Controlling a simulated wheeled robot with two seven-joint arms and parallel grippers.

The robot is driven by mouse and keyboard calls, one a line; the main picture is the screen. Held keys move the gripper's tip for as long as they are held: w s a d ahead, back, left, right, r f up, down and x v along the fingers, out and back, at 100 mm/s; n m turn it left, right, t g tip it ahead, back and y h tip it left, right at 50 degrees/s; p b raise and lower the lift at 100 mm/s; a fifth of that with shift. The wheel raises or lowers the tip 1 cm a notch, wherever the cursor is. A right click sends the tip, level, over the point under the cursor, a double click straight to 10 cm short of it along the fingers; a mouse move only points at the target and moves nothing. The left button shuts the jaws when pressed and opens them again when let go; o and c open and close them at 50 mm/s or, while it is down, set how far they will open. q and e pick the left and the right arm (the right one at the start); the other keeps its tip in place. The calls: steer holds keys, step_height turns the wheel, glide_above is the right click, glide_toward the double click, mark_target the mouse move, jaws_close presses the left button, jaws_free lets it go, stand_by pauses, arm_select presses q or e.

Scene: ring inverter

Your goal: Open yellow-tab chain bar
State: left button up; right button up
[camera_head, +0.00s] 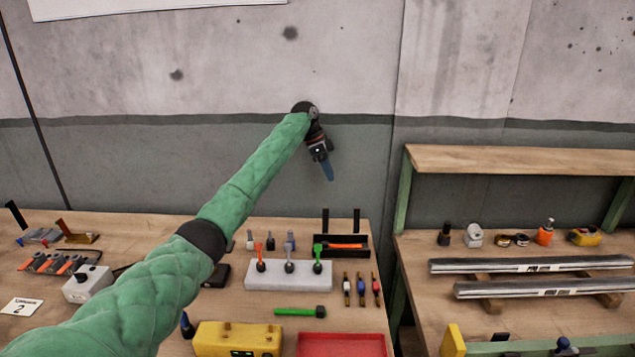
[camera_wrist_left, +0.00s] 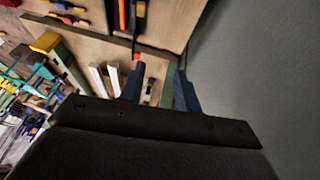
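My left gripper (camera_head: 326,168) hangs in the air in front of the wall, well above the left bench. In the left wrist view its two blue fingers (camera_wrist_left: 160,88) stand apart with nothing between them. No part can be surely told as the yellow-tab chain bar. Small dark bars with coloured bands (camera_head: 361,289) lie at the right of the left bench. A yellow upright piece (camera_head: 453,340) shows at the lower right. A yellow cap (camera_wrist_left: 45,42) on a green post shows in the left wrist view. My right gripper is not in view.
The left bench holds a white block (camera_head: 288,275) with upright coloured tools, a black tray (camera_head: 341,246), a green hammer (camera_head: 300,312), a yellow box (camera_head: 237,339) and a red tray (camera_head: 341,346). The right bench holds long metal rails (camera_head: 530,264) under a raised wooden shelf (camera_head: 520,160).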

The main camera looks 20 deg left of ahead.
arm_select(q)
steer(key=s+d+r+b, duration=0.1)
steer(key=d+r, duration=0.2)
steer(key=d, duration=0.2)
steer(key=shift+s+d+r, duration=0.25)
steer(key=shift+d+r, duration=0.05)
steer(key=shift+d, duration=0.05)
